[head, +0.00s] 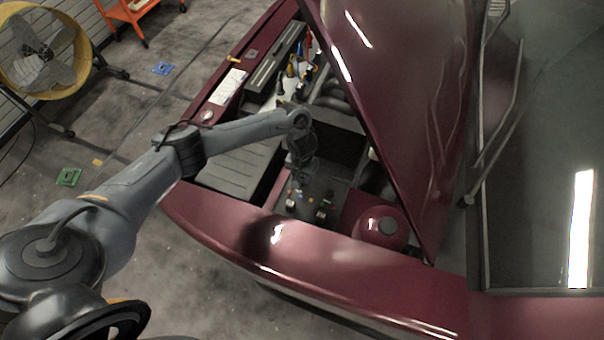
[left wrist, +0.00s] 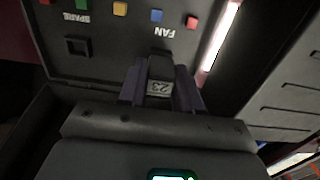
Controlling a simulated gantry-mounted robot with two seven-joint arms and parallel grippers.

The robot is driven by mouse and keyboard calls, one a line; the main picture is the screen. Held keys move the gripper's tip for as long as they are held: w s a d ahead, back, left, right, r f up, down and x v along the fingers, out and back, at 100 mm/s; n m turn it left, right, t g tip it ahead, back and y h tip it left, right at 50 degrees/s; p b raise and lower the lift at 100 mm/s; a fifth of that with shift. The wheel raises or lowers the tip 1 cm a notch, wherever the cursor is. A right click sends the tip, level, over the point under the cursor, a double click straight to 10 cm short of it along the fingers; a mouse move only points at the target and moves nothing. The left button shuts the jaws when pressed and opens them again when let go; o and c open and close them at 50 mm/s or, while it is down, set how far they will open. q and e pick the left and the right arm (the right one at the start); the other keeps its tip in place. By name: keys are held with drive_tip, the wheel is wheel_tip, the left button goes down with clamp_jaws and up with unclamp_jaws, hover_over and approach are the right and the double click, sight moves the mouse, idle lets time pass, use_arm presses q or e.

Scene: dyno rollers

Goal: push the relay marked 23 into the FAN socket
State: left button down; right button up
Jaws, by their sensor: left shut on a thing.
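My left gripper (left wrist: 160,85) is shut on a dark block-shaped relay marked 23 (left wrist: 159,88), which sits between its two fingers. The relay is over the dark fuse-box panel (left wrist: 105,65), just below the upside-down FAN label (left wrist: 162,31) in the left wrist view. The FAN socket itself is hidden behind the relay and fingers. I cannot tell whether the relay touches the socket or is partly in it. In the head view my left gripper (head: 299,180) reaches down into the engine bay, too small there to show the relay clearly. My right gripper is in neither view.
An empty square socket (left wrist: 78,45) sits by the SPARE label (left wrist: 76,17). Several coloured fuses line the panel, including a blue one (left wrist: 156,15) and a red one (left wrist: 192,22). The raised maroon hood (head: 400,90) and fender (head: 290,245) border the bay.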

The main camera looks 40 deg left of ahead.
use_arm(q)
drive_tip(key=shift+f, duration=0.45)
drive_tip(key=c, duration=0.7)
unclamp_jaws()
drive_tip(key=shift+r, duration=0.1)
